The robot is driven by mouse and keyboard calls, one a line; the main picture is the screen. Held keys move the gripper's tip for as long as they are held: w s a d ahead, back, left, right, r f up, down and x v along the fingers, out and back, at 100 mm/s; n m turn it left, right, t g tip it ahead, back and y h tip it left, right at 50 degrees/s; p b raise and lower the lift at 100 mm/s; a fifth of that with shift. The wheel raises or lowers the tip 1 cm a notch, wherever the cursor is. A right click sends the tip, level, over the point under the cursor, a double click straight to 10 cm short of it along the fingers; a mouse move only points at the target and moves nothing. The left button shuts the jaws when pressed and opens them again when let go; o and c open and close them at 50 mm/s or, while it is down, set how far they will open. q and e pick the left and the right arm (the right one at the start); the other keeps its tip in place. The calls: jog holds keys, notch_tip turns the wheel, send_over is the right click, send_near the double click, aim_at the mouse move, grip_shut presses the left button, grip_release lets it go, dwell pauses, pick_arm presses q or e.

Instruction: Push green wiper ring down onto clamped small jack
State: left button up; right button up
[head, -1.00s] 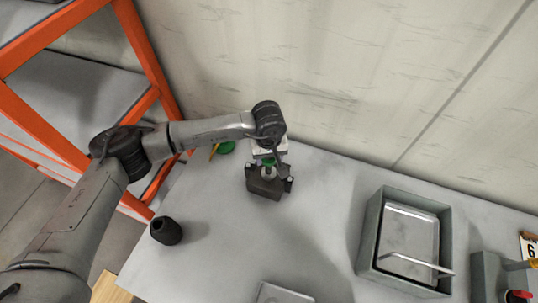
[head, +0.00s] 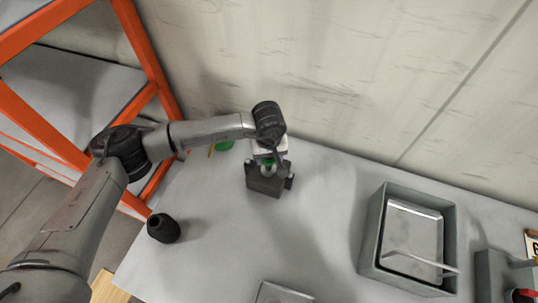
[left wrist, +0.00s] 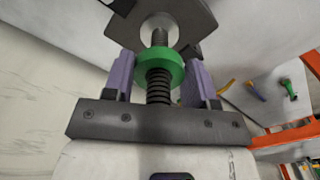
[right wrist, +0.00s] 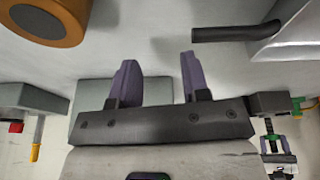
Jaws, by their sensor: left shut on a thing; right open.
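The small jack's dark threaded spindle (left wrist: 158,88) stands in the dark clamp block (head: 264,183), near the table's back edge. The green wiper ring (left wrist: 160,66) sits around the spindle, between the two purple fingers of my left gripper (left wrist: 160,75), which is shut on it. The ring shows as a small green patch (head: 268,163) in the head view, under my left wrist. Whether the ring touches the jack's body is hidden. My right gripper (right wrist: 158,80) is open and empty, with its fingers apart; it is not in the head view.
A black rounded part (head: 163,228) stands at the table's left. A grey bin (head: 370,245) with a metal rod stands to the right. Another green item (head: 224,145) lies behind my left arm. An orange shelf frame (head: 150,50) is at the left.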

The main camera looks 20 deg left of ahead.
pick_arm(q)
jog(key=shift+f, duration=0.3)
pick_arm(e)
jog(key=shift+a+f, duration=0.1)
jog(key=shift+f, duration=0.15)
pick_arm(q)
jog(key=o, duration=1.4)
jog(key=shift+r, duration=0.6)
notch_tip(320, 180, up, 13)
jog(key=shift+s+f+b, duration=0.1)
jog(key=shift+f+b, duration=0.05)
jog(key=shift+b, duration=0.25)
pick_arm(e)
jog(key=shift+f, duration=0.2)
